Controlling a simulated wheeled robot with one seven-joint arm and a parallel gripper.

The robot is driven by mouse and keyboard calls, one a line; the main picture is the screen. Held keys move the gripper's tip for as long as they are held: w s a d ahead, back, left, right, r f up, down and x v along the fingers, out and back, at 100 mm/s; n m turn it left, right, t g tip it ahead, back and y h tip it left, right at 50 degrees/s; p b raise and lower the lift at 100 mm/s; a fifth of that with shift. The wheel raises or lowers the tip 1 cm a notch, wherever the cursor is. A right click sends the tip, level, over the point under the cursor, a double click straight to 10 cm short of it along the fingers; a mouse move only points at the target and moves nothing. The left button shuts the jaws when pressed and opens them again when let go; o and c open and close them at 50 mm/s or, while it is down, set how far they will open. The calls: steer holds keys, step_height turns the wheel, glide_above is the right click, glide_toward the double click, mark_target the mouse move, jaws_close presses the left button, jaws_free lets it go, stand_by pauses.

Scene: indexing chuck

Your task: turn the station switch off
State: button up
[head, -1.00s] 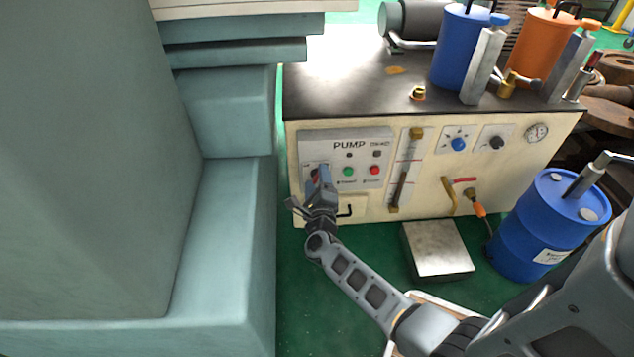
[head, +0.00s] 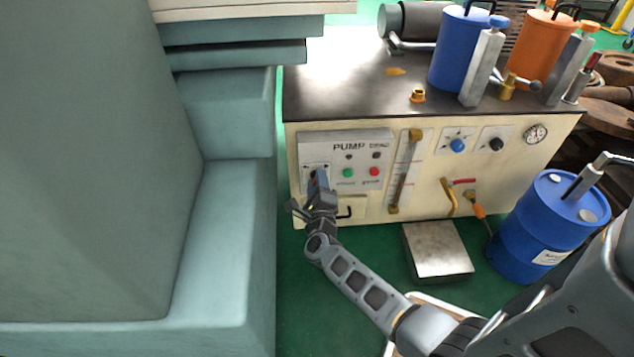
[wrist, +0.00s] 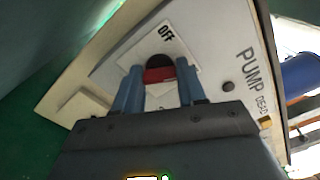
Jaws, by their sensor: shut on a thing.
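The station switch (wrist: 158,75) has a red grip on a dark round base, on a pale plate marked OFF at the upper edge in the wrist view. My gripper (wrist: 159,88) has its two blue fingers on either side of the red grip and is shut on it. In the head view, my gripper (head: 318,178) is at the lower left of the grey PUMP panel (head: 372,160), where it hides most of the switch. Other position marks on the plate are hidden or too small to read.
The panel has a green button (head: 348,172) and a red button (head: 374,171) right of my gripper. A black handle (head: 346,211) is just below. A large teal machine body (head: 235,230) stands close on the left. A metal block (head: 438,250) lies on the floor.

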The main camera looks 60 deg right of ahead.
steer(key=n+p, duration=0.5)
steer(key=n, duration=0.6)
stand_by(0.3)
steer(key=shift+f+n, duration=0.1)
steer(key=shift+n, duration=0.3)
steer(key=o, duration=1.1)
steer(key=shift+c, duration=0.2)
steer(key=p+v, duration=0.2)
steer(key=v, duration=0.5)
steer(key=shift+s+a+p, duration=0.2)
steer(key=shift+a+p, duration=0.15)
